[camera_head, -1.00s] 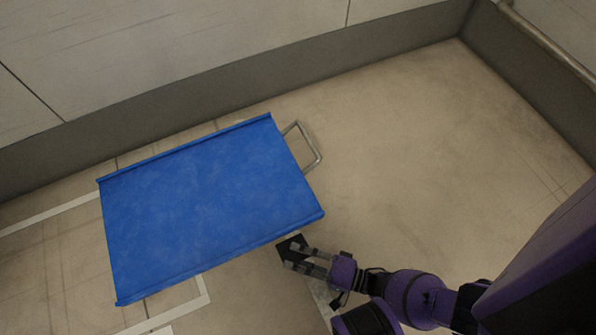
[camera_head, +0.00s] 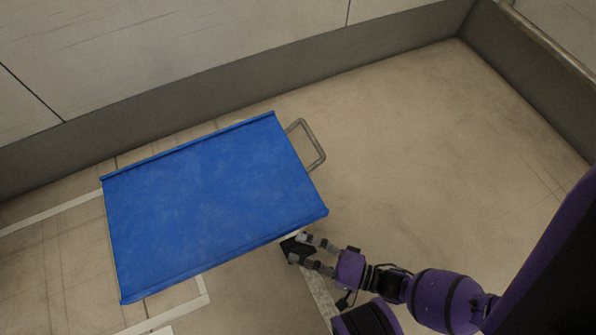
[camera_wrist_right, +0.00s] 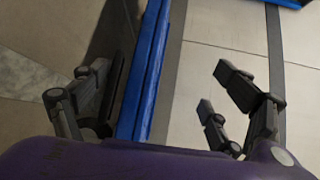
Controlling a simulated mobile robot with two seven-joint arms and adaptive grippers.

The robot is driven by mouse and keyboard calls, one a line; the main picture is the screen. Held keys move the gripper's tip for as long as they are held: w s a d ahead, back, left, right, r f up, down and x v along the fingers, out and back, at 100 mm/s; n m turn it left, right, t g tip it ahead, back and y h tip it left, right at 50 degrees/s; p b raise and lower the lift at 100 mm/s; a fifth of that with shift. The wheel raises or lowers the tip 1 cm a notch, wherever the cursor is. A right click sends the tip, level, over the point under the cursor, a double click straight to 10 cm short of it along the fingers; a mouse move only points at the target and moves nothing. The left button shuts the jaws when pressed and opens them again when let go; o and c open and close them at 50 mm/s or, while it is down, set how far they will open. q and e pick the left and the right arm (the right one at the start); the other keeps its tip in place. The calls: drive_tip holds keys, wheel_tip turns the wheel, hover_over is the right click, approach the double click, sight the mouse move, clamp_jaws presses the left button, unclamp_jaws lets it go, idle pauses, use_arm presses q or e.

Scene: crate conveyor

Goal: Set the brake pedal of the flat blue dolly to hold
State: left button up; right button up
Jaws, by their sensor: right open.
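The flat blue dolly (camera_head: 215,205) lies on the floor left of centre in the head view, with a grey loop handle (camera_head: 312,146) at its right end. A black pedal (camera_head: 287,245) sticks out at its near right edge, partly covered by my fingers. My right gripper (camera_head: 298,248) is open at the pedal, with its fingers pointing left. In the right wrist view my open right gripper (camera_wrist_right: 155,88) has the dolly's blue edge (camera_wrist_right: 150,70) between its fingers. A dark upright part beside the left finger is probably the pedal. Contact cannot be told. My left gripper is out of view.
A pale wall (camera_head: 190,45) with a dark grey base runs behind the dolly, and another wall stands at the right. White floor lines (camera_head: 205,290) lie at the near left. The floor (camera_head: 430,150) right of the dolly is clear.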

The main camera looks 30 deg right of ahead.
drive_tip(key=shift+o, duration=1.4)
drive_tip(key=r, duration=0.2)
drive_tip(key=w+r, duration=0.1)
drive_tip(key=shift+a+t+y, duration=0.3)
drive_tip(key=shift+r, duration=0.15)
drive_tip(key=shift+s+d+f, duration=0.15)
drive_tip(key=shift+f, duration=0.3)
drive_tip(key=shift+s+d+f, duration=0.15)
drive_tip(key=shift+f, duration=0.25)
drive_tip(key=shift+p+v, duration=0.4)
drive_tip(key=shift+v, duration=0.45)
drive_tip(key=shift+c, duration=1.3)
drive_tip(key=shift+s+d+r, duration=0.25)
drive_tip(key=shift+s+d, duration=0.2)
drive_tip(key=shift+s, duration=0.1)
drive_tip(key=c, duration=1.1)
drive_tip(key=shift+o, duration=0.2)
drive_tip(key=r+p+v, duration=0.1)
drive_tip(key=p+v, duration=0.1)
drive_tip(key=v, duration=0.4)
drive_tip(key=shift+s+d, duration=0.1)
